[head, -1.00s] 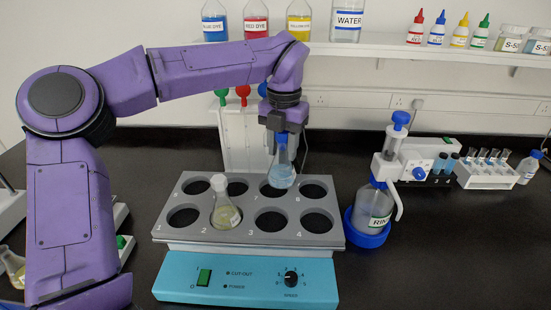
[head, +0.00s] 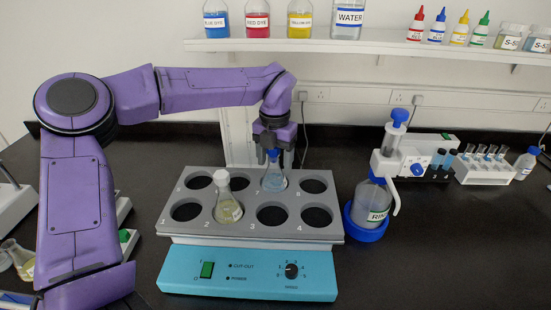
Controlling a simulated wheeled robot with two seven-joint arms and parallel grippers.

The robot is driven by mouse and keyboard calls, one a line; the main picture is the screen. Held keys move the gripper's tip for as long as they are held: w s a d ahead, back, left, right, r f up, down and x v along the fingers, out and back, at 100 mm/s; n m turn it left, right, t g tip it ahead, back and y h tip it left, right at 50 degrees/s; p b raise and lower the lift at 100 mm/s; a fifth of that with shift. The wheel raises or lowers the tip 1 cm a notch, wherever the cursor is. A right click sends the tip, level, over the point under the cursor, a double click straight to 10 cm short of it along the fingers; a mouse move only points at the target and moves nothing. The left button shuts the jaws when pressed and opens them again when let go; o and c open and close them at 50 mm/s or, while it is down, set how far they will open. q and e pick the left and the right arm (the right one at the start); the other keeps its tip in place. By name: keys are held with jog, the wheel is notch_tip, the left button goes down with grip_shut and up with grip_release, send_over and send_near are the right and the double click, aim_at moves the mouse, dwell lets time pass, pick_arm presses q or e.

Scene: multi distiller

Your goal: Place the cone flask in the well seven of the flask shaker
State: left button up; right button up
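The cone flask (head: 273,179) holds pale blue liquid and has a blue stopper. It stands upright in the third well from the left of the back row of the flask shaker (head: 248,272), directly behind well 3. A second flask (head: 227,208), with yellowish liquid and a white stopper, stands in front-row well 2. My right gripper is out of view.
A rinse bottle with a pump dispenser (head: 372,206) stands close to the shaker's right side. A white tube rack (head: 486,172) is farther right. A shelf (head: 400,47) with dye and water bottles runs along the back wall. The front right bench is clear.

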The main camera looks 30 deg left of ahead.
pick_arm(q)
jog(key=shift+r, duration=0.1)
notch_tip(320, 180, up, 12)
dwell(0.4)
jog(key=shift+d, duration=0.1)
